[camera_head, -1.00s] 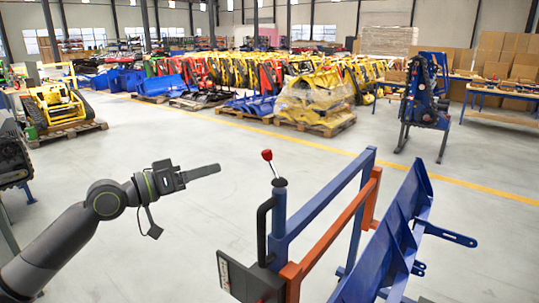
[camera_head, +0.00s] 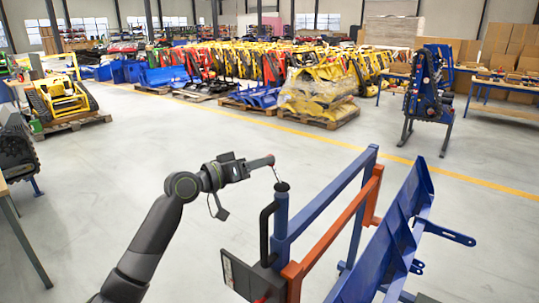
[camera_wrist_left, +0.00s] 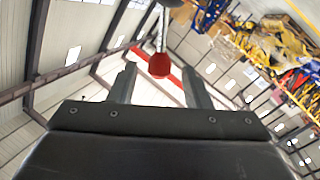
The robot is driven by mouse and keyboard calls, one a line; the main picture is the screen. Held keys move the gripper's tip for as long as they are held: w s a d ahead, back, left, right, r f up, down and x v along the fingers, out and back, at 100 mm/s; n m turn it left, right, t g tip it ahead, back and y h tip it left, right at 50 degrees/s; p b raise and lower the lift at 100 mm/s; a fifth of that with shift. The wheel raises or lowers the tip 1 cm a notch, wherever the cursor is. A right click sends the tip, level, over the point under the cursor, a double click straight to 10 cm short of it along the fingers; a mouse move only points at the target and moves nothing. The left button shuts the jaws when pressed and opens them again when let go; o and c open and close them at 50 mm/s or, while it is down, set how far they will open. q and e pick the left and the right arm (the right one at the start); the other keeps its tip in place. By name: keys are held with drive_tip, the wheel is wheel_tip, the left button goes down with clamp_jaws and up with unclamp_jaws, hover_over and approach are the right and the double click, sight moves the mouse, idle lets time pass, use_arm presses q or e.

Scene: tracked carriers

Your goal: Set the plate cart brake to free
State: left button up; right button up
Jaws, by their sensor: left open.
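The plate cart has a blue post and frame (camera_head: 325,207) with an orange-red rail, at the right centre of the head view. A thin metal brake lever (camera_head: 277,175) rises from the dark cap of the post and leans left. Its red knob (camera_wrist_left: 160,66) shows in the left wrist view, between and slightly beyond the finger tips. In the head view the knob is mostly hidden by my left gripper (camera_head: 268,161). That gripper is open, its fingers (camera_wrist_left: 160,85) one on each side of the knob with gaps. My right gripper is not in view.
A black handle (camera_head: 265,232) and a dark panel (camera_head: 241,274) sit on the cart's near left side. Blue angled plates (camera_head: 385,250) stand to the right. The grey floor left of the cart is clear. A wrapped yellow pallet load (camera_head: 320,97) stands far behind.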

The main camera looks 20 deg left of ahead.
use_arm(q)
drive_tip(key=shift+p+x, duration=0.35)
drive_tip(key=shift+x, duration=1.35)
clamp_jaws()
